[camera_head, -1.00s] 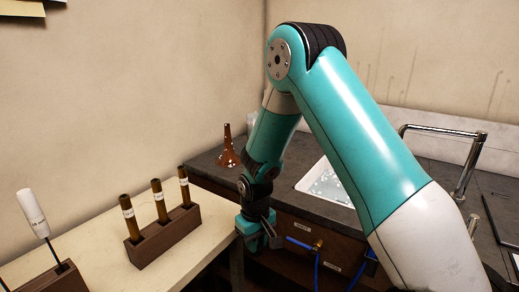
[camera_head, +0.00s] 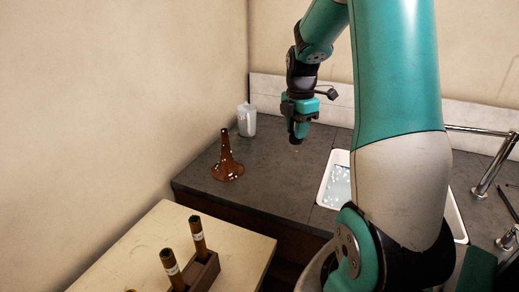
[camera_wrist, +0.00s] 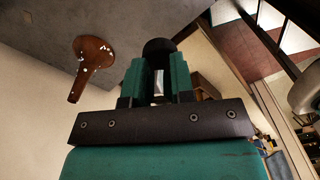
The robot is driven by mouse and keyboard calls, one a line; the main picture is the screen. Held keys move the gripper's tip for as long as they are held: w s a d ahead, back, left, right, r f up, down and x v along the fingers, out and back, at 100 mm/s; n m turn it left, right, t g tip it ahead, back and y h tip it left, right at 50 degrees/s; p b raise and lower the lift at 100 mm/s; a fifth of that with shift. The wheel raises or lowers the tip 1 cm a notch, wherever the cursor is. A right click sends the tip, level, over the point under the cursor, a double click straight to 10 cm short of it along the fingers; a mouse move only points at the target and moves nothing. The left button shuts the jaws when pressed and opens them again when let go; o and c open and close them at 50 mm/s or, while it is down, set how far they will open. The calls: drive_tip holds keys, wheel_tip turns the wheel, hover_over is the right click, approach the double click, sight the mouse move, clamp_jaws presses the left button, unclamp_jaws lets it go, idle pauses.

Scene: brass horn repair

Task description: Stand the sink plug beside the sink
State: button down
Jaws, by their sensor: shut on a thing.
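My gripper (camera_head: 298,129) is above the dark counter, to the left of and behind the sink (camera_head: 322,188). It points down and is shut on a dark round piece, which I take to be the sink plug (camera_head: 295,140). In the wrist view the plug (camera_wrist: 158,47) is a black disc at the tips of the green fingers (camera_wrist: 160,75). I cannot tell whether it touches the counter. The sink is a white-rimmed basin with bluish water and pale foam; my arm hides much of it.
A brown flared cone (camera_head: 226,165) stands on the counter (camera_head: 270,185) to the left, with a whitish cup (camera_head: 247,120) behind it. A chrome tap (camera_head: 490,170) is at the right. A wooden rack with brown tubes (camera_head: 200,270) is in front. Counter between cone and sink is clear.

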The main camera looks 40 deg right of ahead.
wheel_tip(320, 180, down, 20)
drive_tip(key=p, duration=0.3)
drive_tip(key=shift+d+r, duration=0.1)
drive_tip(key=shift+r, duration=0.05)
drive_tip(key=c, duration=1)
unclamp_jaws()
